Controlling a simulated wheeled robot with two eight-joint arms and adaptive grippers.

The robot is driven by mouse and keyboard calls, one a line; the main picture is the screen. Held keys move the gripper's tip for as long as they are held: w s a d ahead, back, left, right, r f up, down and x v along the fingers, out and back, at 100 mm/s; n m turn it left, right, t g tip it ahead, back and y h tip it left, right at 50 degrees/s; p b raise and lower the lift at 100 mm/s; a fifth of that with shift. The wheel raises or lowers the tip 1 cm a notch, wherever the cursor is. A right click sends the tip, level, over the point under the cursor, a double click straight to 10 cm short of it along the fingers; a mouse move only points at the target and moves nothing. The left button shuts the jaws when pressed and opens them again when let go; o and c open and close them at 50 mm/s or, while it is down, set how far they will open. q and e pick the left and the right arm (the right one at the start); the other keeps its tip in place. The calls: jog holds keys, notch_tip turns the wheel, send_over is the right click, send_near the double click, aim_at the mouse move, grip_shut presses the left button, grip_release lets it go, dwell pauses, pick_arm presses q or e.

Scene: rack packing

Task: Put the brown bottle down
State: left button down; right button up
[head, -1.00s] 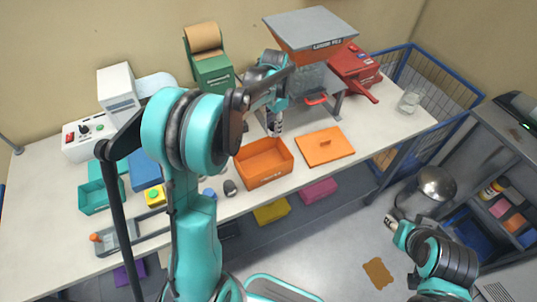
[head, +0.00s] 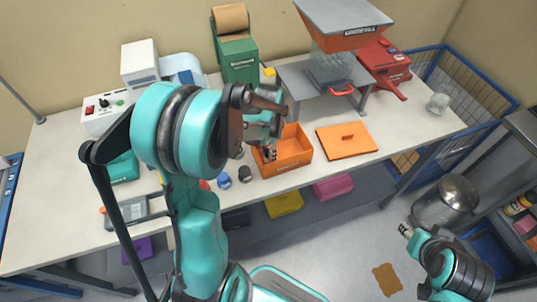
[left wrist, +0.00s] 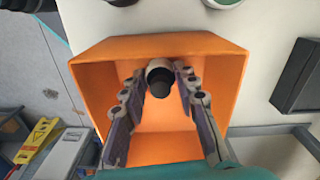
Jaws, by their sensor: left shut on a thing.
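My left gripper (head: 268,153) points down over the left side of the orange bin (head: 297,168) on the table. The left wrist view shows its fingers (left wrist: 161,100) on either side of a small bottle (left wrist: 158,68) seen end-on, with a pale ring and a dark cap. It is held over or inside the orange bin (left wrist: 225,90); I cannot tell whether it touches the floor. Its brown body does not show clearly. My right gripper (head: 405,230) hangs low at the right, away from the table; its fingers are too small to read.
An orange lid (head: 346,141) lies right of the bin. A hopper stand (head: 350,65) and a red machine (head: 383,62) stand behind. A green dispenser (head: 238,58) is at the back. Small dark and blue items (head: 224,181) sit left of the bin.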

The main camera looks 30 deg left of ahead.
pick_arm(q)
jog(key=shift+f, duration=0.15)
jog(key=shift+f, duration=0.1)
jog(key=c, duration=1.2)
grip_release()
jog(key=shift+o, duration=0.2)
jog(key=shift+r, duration=0.5)
notch_tip(320, 180, up, 11)
jog(key=p, duration=0.4)
jog(key=s+d+r+n+t, duration=0.4)
jog(key=s+d+t, duration=0.3)
jog(key=s+d, duration=0.3)
jog(key=shift+s+d+r+n, duration=0.4)
jog(key=shift+s+n, duration=0.1)
jog(key=shift+n, duration=0.4)
